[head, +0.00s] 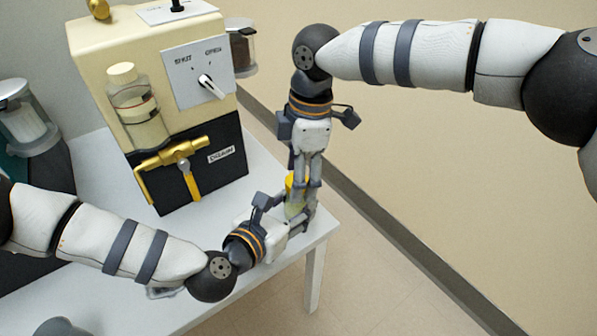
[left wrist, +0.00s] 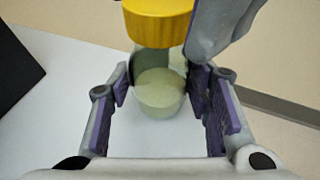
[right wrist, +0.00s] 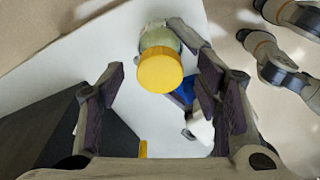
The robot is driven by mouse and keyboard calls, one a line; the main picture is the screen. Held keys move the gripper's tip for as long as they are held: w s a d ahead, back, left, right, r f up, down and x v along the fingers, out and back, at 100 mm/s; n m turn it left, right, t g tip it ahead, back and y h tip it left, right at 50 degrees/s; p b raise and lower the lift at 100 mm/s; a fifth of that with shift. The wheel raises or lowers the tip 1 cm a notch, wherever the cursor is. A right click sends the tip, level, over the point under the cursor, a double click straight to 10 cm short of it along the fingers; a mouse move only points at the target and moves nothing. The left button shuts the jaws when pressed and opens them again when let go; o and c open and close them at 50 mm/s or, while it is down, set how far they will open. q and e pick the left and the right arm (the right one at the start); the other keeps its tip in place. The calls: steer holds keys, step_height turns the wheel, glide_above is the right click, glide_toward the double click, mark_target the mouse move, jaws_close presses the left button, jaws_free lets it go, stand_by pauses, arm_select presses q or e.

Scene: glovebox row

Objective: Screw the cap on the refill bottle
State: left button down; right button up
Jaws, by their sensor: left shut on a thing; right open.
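The refill bottle (left wrist: 160,95) is clear, with pale yellow-green contents. It stands upright near the table's front right corner, and its body shows in the head view (head: 294,210). My left gripper (head: 299,222) is shut on its body from the side. The yellow cap (right wrist: 160,70) sits on the bottle's mouth; it also shows in the left wrist view (left wrist: 158,20). I cannot tell how tightly it is seated. My right gripper (head: 304,184) points down over the bottle, open, with its fingers on either side of the cap, seemingly not gripping it.
A cream and black machine (head: 150,85) with a brass drain valve (head: 178,155) and a switch panel (head: 199,70) stands behind on the white table (head: 105,215). A lidded jar (head: 28,120) is at the left. The table's edge runs close by the bottle; floor lies beyond.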

step_height(320, 180, up, 12)
steer(key=d, duration=0.1)
steer(key=shift+d, duration=0.2)
steer(key=shift+w, duration=0.1)
arm_select(q)
steer(key=c, duration=0.8)
jaws_free()
steer(key=shift+o, duration=0.2)
steer(key=v, duration=1.2)
steer(key=shift+a, duration=0.1)
